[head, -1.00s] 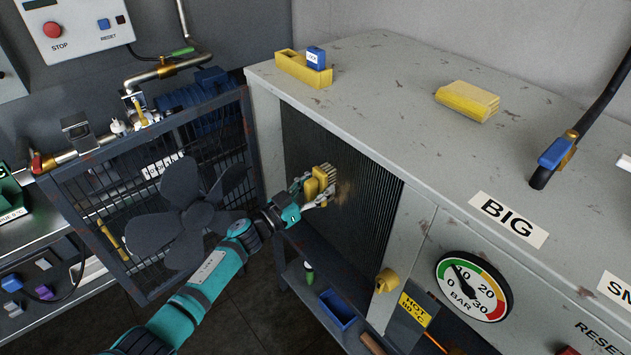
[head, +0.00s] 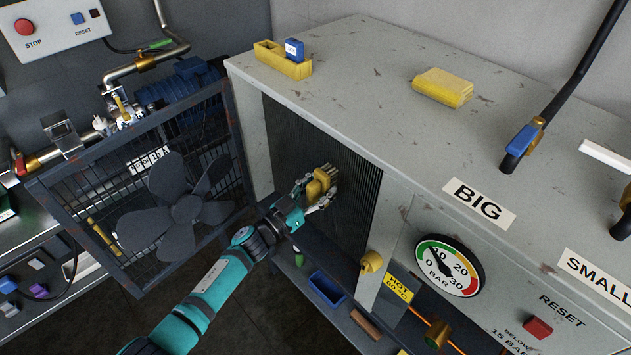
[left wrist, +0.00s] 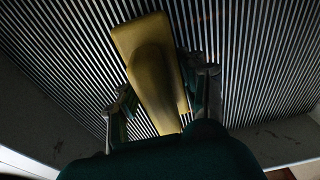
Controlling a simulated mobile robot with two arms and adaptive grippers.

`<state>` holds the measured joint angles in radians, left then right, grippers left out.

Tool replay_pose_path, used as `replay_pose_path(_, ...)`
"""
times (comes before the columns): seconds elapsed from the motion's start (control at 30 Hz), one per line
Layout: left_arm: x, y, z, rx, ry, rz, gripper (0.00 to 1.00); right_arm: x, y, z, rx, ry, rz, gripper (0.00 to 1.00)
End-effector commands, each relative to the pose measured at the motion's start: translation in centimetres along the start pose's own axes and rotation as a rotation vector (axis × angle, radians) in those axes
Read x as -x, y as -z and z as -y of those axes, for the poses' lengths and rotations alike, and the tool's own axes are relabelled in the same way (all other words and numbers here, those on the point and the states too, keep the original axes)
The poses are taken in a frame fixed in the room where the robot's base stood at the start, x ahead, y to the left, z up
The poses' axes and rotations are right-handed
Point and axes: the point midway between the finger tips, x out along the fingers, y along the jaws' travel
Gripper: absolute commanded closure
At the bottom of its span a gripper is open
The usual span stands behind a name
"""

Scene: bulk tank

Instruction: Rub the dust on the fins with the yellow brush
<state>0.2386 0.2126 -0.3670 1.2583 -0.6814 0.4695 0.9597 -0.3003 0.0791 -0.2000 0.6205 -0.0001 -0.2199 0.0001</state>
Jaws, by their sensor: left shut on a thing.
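The yellow brush (head: 317,186) is in my left gripper (head: 320,196), with its pale bristles toward the fins. In the left wrist view, the brush's yellow back (left wrist: 145,42) lies between the two fingers of the left gripper (left wrist: 160,100), in front of the striped fins (left wrist: 245,50). The dark fins (head: 352,205) fill the opening in the grey cabinet's side. I cannot tell whether the bristles touch them. No dust patch shows clearly now; the brush and gripper hide part of the fins. My right gripper is not in view.
The fan guard door (head: 150,180) stands open left of the fins. A yellow holder (head: 280,60) and a yellow block (head: 443,87) lie on the cabinet top (head: 370,110). A yellow knob (head: 371,262) and gauge (head: 449,266) are right of the fins. A blue tray (head: 326,289) sits below.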

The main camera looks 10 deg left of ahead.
Motion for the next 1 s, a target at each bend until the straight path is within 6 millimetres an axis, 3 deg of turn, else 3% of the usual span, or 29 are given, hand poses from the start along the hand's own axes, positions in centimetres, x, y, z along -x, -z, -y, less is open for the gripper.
replay_pose_path(0.43,0.1,0.3,-3.2,0.001,-0.003,-0.004,0.85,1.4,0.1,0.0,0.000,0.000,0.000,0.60)
replay_pose_path(0.8,-0.4,2.0,-3.3,-0.001,-0.002,-0.003,0.85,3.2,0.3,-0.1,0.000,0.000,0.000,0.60)
replay_pose_path(1.0,-0.4,2.0,-3.0,-0.001,-0.002,-0.004,0.85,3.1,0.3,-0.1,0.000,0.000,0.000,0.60)
